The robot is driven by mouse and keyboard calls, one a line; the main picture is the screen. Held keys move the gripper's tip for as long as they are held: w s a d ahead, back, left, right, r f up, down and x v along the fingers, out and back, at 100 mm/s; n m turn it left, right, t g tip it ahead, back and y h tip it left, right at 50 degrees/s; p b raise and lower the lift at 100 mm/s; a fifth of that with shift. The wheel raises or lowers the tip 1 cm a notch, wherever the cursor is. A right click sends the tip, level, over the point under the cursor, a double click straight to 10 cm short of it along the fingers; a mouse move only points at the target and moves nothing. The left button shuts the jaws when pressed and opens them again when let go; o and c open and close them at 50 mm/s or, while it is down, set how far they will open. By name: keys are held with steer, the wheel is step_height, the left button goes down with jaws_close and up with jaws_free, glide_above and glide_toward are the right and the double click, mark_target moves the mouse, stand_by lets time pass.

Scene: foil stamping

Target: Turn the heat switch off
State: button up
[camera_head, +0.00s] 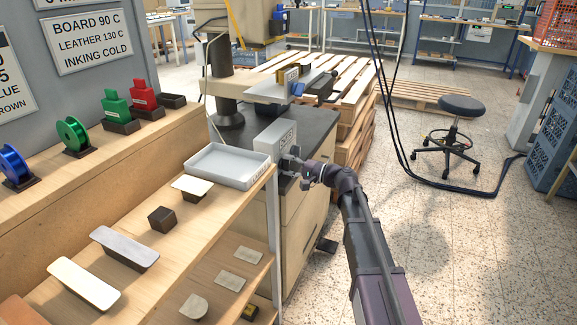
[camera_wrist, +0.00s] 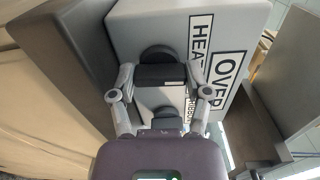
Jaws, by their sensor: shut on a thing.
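A light grey control box (camera_head: 272,138) stands at the near edge of the dark bench top. In the wrist view the control box (camera_wrist: 228,25) fills the upper middle, with large sideways lettering that reads HEAT and OVER. A black switch knob (camera_wrist: 160,72) on a round base sits on its face beside the HEAT label (camera_wrist: 202,38). A second dark round part (camera_wrist: 166,114) lies below it, partly hidden. My gripper (camera_wrist: 162,84) is shut on the black knob, one finger on each side. In the head view my gripper (camera_head: 293,165) is at the box's face. The switch position cannot be told.
A wooden shelf with a grey tray (camera_head: 228,165) and several small blocks stands left of my arm. The dark bench (camera_head: 318,126) carries the press, with stacked pallets (camera_head: 352,130) behind. A stool (camera_head: 460,106) and hanging cables (camera_head: 390,110) are to the right. The right floor is open.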

steer(key=shift+a+n, duration=0.1)
steer(key=shift+n, duration=0.3)
steer(key=o, duration=1.2)
steer(key=shift+c, duration=0.2)
steer(key=shift+m, duration=0.4)
